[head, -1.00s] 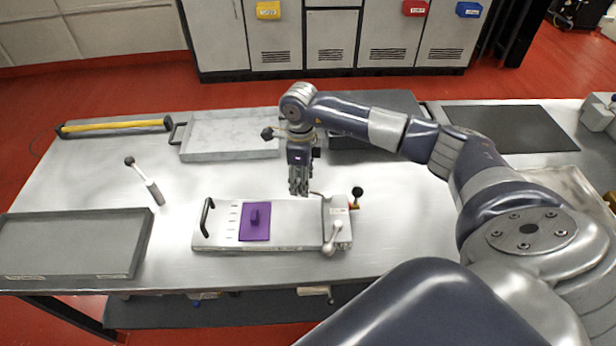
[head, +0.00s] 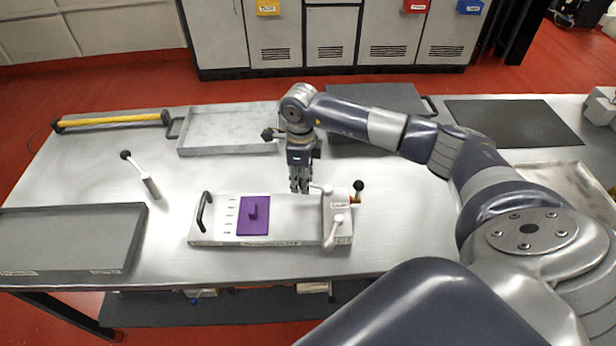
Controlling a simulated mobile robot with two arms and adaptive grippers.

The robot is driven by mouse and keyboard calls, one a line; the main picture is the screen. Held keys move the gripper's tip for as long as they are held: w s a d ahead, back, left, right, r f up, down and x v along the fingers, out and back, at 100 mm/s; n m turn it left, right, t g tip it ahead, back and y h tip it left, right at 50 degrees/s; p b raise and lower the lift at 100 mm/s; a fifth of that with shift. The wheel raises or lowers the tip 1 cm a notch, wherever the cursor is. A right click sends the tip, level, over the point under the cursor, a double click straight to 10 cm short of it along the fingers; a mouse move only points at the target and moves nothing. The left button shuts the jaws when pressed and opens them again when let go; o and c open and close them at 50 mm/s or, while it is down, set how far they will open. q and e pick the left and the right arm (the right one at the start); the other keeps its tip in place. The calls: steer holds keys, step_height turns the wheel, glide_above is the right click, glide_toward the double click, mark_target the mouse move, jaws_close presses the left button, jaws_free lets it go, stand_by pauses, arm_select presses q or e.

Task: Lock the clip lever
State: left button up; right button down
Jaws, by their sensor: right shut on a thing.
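A pale grey fixture board (head: 281,233) lies on the steel table, with a purple plate (head: 252,229) on it and a black handle at its left end. A clamp block (head: 337,212) sits at its right end. It has a white front lever (head: 333,231) and a black-knobbed lever (head: 358,186). A pale clip lever (head: 320,188) reaches left from the back of the block to my right gripper (head: 300,188). That gripper points down behind the board, its fingers shut on the lever's end. The fingers hide the exact contact. My left gripper is out of view.
A dark tray (head: 128,256) lies at left, beside a standing black-knobbed lever (head: 139,174). Behind are a grey tray (head: 190,152), a yellow bar (head: 110,121) and a dark mat (head: 513,125). Table around the board's left and front is clear.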

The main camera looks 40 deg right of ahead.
steer(key=shift+w+d+m, duration=0.45)
steer(key=shift+d+m, duration=0.1)
steer(key=shift+m, duration=0.65)
steer(key=shift+w+d+m, duration=0.2)
steer(key=shift+d+m, duration=0.2)
steer(key=shift+m, duration=0.2)
steer(key=shift+w+d+m, duration=0.15)
steer(key=shift+d+m, duration=0.15)
steer(key=shift+m, duration=0.3)
steer(key=shift+d, duration=0.1)
steer(key=shift+w+d+m, duration=0.2)
steer(key=shift+d+m, duration=0.5)
steer(key=shift+m, duration=0.6)
